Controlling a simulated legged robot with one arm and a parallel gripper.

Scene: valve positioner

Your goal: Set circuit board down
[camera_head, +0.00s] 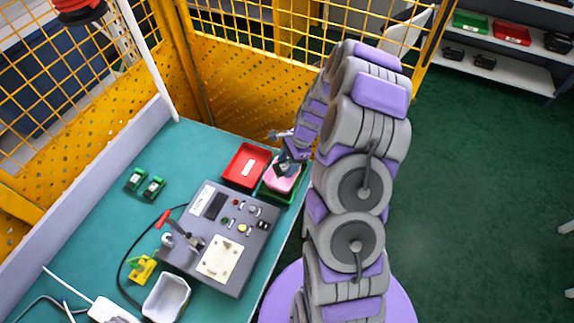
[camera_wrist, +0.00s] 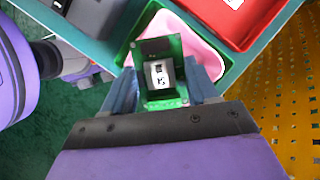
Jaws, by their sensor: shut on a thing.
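My gripper (camera_wrist: 164,92) is shut on a green circuit board (camera_wrist: 166,101) that carries a dark block with a white label. The blue fingers press on its left and right sides in the wrist view. Behind the board is a green tray with a pink lining (camera_wrist: 195,48), partly hidden by the board. In the head view, my gripper (camera_head: 284,163) is over this green tray (camera_head: 268,193), at the table's right edge. The pink lining (camera_head: 289,184) shows below the gripper. I cannot tell whether the board touches the lining.
A red tray (camera_head: 237,178) stands left of the green one. A grey control box (camera_head: 186,259) with knobs and buttons is nearer. Two green boards (camera_head: 135,179) (camera_head: 154,187) lie at the left. A white bin (camera_head: 167,298) stands in front. Yellow mesh fencing (camera_head: 240,100) borders the table.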

